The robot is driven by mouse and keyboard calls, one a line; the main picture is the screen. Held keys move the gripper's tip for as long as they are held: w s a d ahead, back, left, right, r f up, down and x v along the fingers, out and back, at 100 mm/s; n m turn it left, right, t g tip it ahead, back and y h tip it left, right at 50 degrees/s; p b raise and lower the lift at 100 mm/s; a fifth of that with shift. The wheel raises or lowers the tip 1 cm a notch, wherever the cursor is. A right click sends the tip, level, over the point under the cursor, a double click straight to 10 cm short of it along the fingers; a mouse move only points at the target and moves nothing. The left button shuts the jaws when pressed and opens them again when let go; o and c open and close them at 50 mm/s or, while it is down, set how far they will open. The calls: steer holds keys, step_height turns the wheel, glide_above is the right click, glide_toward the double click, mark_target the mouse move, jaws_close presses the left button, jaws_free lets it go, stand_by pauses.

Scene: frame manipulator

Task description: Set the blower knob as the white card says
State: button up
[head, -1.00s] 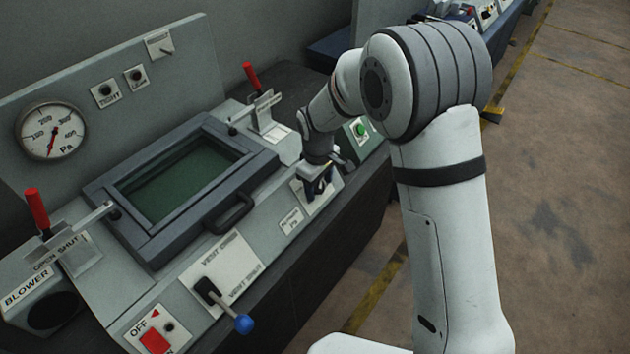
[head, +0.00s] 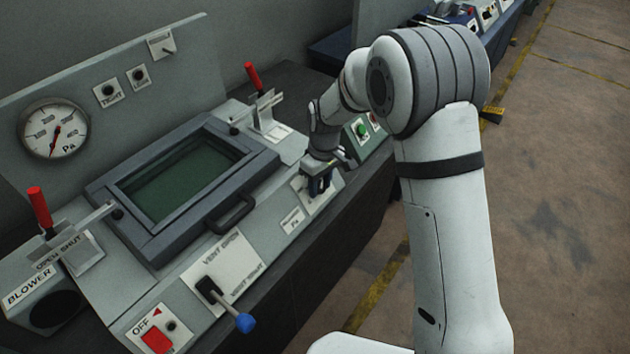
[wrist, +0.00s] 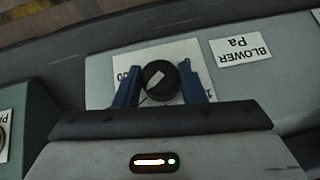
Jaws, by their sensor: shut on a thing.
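The blower knob (wrist: 152,74) is a round black knob with a pale pointer mark, on a white dial plate (wrist: 190,52) in the wrist view. My gripper (wrist: 158,78) is shut on it, with one blue finger at each side. The pointer slants toward the lower left in this view. Only parts of the dial numbers show. In the head view my gripper (head: 318,184) covers the knob at the console's right front. A white "BLOWER Pa" label (wrist: 240,50) is beside the dial; it also shows in the head view (head: 293,220). I cannot make out a card with a setting.
A round Pa gauge (head: 53,130) with a red needle is at the left back. A framed window with a handle (head: 231,214) fills the console's middle. A blue-tipped vent lever (head: 245,323), red-handled levers (head: 40,207) and a red switch (head: 156,340) stand around it.

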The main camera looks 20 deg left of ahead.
steer(key=shift+w+r+m+g, duration=0.2)
steer(key=shift+w+m+g, duration=0.1)
steer(key=o, duration=0.9)
steer(key=shift+d, duration=0.1)
steer(key=shift+o, duration=0.4)
steer(key=shift+f, duration=0.1)
steer(key=shift+w+d+r+b, duration=0.15)
steer(key=shift+r+b, duration=0.1)
steer(key=shift+r, duration=1.05)
steer(key=shift+w+r+b, duration=0.2)
steer(key=shift+r+b, duration=0.05)
steer(key=shift+r, duration=1)
steer(key=shift+w+d+r+b, duration=0.15)
steer(key=shift+r+b, duration=0.1)
steer(key=shift+r, duration=1.05)
